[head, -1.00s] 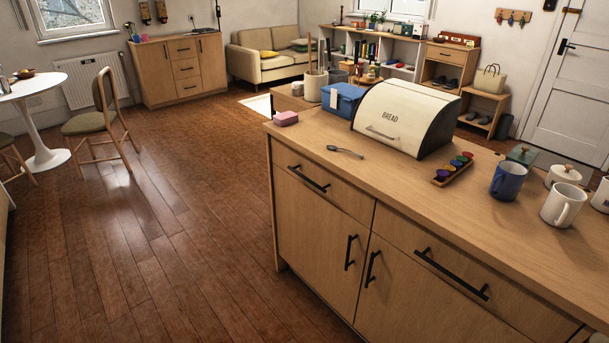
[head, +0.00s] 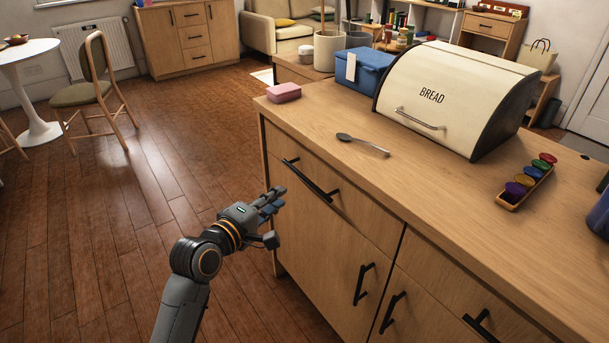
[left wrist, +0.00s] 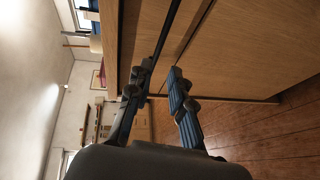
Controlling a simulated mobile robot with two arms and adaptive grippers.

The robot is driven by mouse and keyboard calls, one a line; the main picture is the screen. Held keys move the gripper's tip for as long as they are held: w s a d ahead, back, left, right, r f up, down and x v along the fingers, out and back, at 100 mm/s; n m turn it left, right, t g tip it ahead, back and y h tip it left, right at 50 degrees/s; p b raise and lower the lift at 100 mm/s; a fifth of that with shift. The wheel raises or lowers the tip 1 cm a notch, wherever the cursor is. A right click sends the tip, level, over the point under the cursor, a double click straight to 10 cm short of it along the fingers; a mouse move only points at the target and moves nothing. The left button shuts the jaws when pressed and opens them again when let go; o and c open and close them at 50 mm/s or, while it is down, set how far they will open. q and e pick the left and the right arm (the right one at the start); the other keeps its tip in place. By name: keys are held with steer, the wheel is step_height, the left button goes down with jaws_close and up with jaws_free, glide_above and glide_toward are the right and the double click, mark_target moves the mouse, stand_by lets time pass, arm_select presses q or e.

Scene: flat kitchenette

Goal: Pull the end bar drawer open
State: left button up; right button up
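The end drawer (head: 350,204) is the wooden front at the left end of the bar, under the countertop, and looks flush with the bar's face. Its black bar handle (head: 312,181) runs along the front. My left gripper (head: 274,219) is in front of and below the handle's left end, apart from it, with nothing between the fingers. In the left wrist view its two dark fingers (left wrist: 158,98) are spread, with the drawer face beyond them. A dark strip above the fingers there may be the handle. My right gripper is not in view.
On the countertop (head: 440,185) are a pink block (head: 284,92), a spoon (head: 362,145), a blue box (head: 362,72), a cream bread box (head: 452,98) and a tray of coloured pots (head: 528,184). Cupboard handles (head: 363,284) stick out below the drawer.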

mark_target(305, 178)
arm_select(q)
steer(key=shift+b+x, duration=1.15)
steer(key=shift+x, duration=5.2)
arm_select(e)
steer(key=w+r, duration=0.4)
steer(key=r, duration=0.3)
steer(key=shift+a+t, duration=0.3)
arm_select(q)
steer(key=shift+f, duration=0.15)
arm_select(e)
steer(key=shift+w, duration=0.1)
arm_select(q)
jaws_close()
